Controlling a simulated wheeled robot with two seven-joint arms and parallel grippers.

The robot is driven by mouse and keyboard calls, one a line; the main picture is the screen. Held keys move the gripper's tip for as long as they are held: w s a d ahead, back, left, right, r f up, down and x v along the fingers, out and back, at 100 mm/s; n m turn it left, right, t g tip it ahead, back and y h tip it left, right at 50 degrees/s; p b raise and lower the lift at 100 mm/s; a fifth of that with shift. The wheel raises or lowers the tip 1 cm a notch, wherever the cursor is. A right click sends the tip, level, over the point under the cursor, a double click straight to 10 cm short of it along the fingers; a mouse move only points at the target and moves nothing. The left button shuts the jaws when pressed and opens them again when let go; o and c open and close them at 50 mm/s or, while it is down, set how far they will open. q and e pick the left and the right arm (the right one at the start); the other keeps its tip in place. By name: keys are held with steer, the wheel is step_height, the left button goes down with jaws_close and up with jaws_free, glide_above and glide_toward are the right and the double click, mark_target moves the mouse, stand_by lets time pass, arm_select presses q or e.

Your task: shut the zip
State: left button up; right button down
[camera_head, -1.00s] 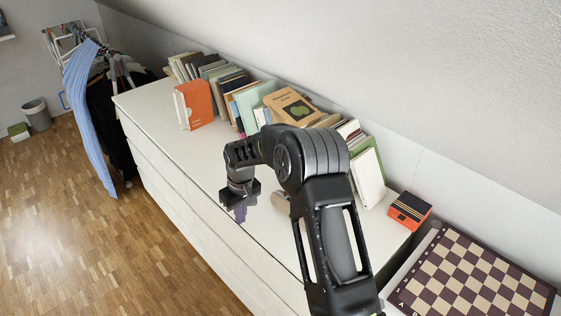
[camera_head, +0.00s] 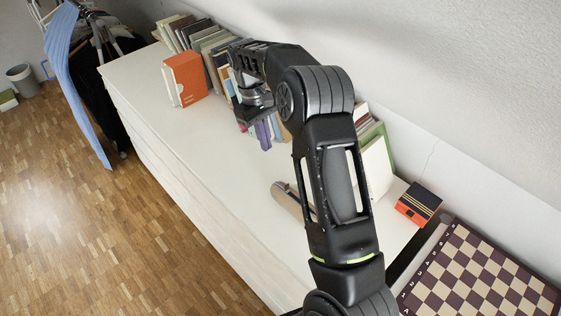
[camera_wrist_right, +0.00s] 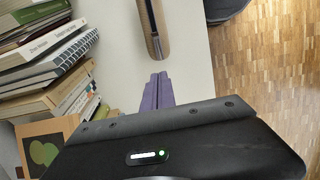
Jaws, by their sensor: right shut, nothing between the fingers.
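A long, narrow tan case (camera_head: 287,200) with a rounded end lies on the white dresser top, partly hidden behind my right arm. In the right wrist view the case (camera_wrist_right: 153,30) shows a dark strip along its middle and a greyish end part; the top is cut off, and I cannot make out the zip's slider. My right gripper (camera_head: 266,134) has purple fingers, shut and empty, over the dresser near the books. In the right wrist view its fingertips (camera_wrist_right: 159,78) point toward the case's near end, with a gap between. My left gripper is out of view.
Several books (camera_head: 208,50) stand along the wall at the back of the dresser (camera_head: 190,150), with an orange one (camera_head: 186,78) in front. An orange-and-black box (camera_head: 418,204) and a chessboard (camera_head: 480,270) are at the right. The dresser's front left is clear.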

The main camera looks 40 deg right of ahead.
steer(key=b, duration=0.2)
glide_toward(284, 189)
steer(key=w+f, duration=0.2)
steer(key=f, duration=0.3)
steer(key=shift+w+d+f, duration=0.1)
steer(key=shift+w+f, duration=0.15)
steer(key=shift+w, duration=0.15)
steer(key=shift+s+d, duration=0.15)
steer(key=shift+s, duration=1.05)
steer(key=shift+s+p, duration=0.35)
steer(key=shift+s+f, duration=0.15)
steer(key=shift+s, duration=0.05)
